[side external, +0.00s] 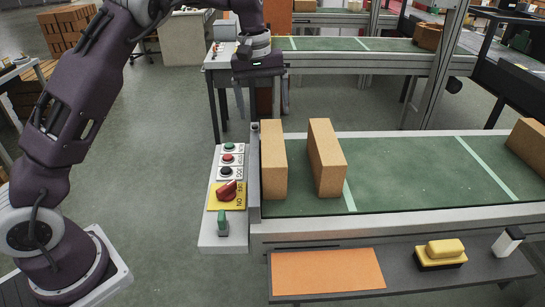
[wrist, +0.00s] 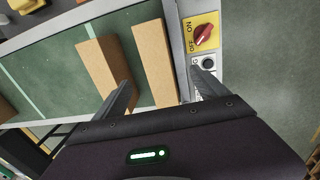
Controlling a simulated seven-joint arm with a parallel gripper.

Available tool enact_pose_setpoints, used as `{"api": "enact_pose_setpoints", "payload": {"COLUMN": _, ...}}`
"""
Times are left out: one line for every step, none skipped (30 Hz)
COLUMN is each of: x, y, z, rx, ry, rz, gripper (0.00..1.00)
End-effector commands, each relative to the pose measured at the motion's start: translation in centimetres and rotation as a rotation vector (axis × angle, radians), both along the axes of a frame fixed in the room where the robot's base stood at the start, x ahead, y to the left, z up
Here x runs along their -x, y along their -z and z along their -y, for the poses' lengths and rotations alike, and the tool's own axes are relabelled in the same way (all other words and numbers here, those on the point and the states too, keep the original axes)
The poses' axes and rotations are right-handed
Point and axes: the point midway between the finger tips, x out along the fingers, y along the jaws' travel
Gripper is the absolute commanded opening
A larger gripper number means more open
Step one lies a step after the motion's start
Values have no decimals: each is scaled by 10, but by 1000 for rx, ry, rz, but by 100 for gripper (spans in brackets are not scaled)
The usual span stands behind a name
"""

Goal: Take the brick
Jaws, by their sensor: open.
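Two tan upright bricks stand on the green conveyor belt. The left brick (side external: 273,166) is by the belt's end next to the control panel, and it also shows in the wrist view (wrist: 153,58). The second brick (side external: 326,158) stands a little to its right and shows left of it in the wrist view (wrist: 101,68). My gripper (wrist: 161,76) is open and empty. In the wrist view its fingers lie on either side of the brick nearest the panel. In the side view my gripper (side external: 262,100) is above and behind that brick, clear of it.
A control panel (side external: 226,185) with buttons and a red switch (side external: 228,190) adjoins the belt's end. Another brick (side external: 528,143) is at the belt's far right. A shelf with an orange sheet (side external: 326,270) and a yellow-topped block (side external: 440,250) runs along the front.

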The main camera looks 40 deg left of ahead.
Motion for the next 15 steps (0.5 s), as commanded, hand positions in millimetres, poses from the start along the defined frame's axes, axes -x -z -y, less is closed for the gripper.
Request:
{"api": "enact_pose_setpoints", "payload": {"x": -14, "y": 24, "z": -1, "rx": -27, "ry": -7, "rz": -30, "gripper": 84}}
{"api": "enact_pose_setpoints", "payload": {"x": -20, "y": 34, "z": -1, "rx": -40, "ry": -11, "rz": -41, "gripper": 84}}
{"api": "enact_pose_setpoints", "payload": {"x": -26, "y": 46, "z": -1, "rx": -54, "ry": -14, "rz": -55, "gripper": 84}}
{"api": "enact_pose_setpoints", "payload": {"x": -30, "y": 54, "z": -1, "rx": -62, "ry": -14, "rz": -63, "gripper": 84}}
{"api": "enact_pose_setpoints", "payload": {"x": -32, "y": 59, "z": 0, "rx": -69, "ry": -15, "rz": -68, "gripper": 84}}
{"api": "enact_pose_setpoints", "payload": {"x": -34, "y": 65, "z": 0, "rx": -74, "ry": -15, "rz": -73, "gripper": 84}}
{"api": "enact_pose_setpoints", "payload": {"x": -35, "y": 69, "z": 1, "rx": -76, "ry": -15, "rz": -75, "gripper": 84}}
{"api": "enact_pose_setpoints", "payload": {"x": -36, "y": 72, "z": 1, "rx": -77, "ry": -15, "rz": -78, "gripper": 84}}
{"api": "enact_pose_setpoints", "payload": {"x": -35, "y": 78, "z": 1, "rx": -77, "ry": -15, "rz": -80, "gripper": 84}}
{"api": "enact_pose_setpoints", "payload": {"x": -35, "y": 82, "z": 1, "rx": -77, "ry": -15, "rz": -79, "gripper": 84}}
{"api": "enact_pose_setpoints", "payload": {"x": -35, "y": 86, "z": 0, "rx": -77, "ry": -15, "rz": -79, "gripper": 84}}
{"api": "enact_pose_setpoints", "payload": {"x": -36, "y": 92, "z": -1, "rx": -77, "ry": -16, "rz": -79, "gripper": 84}}
{"api": "enact_pose_setpoints", "payload": {"x": -36, "y": 97, "z": -2, "rx": -78, "ry": -16, "rz": -79, "gripper": 84}}
{"api": "enact_pose_setpoints", "payload": {"x": -36, "y": 103, "z": -3, "rx": -77, "ry": -16, "rz": -80, "gripper": 84}}
{"api": "enact_pose_setpoints", "payload": {"x": -36, "y": 112, "z": -4, "rx": -77, "ry": -16, "rz": -80, "gripper": 84}}
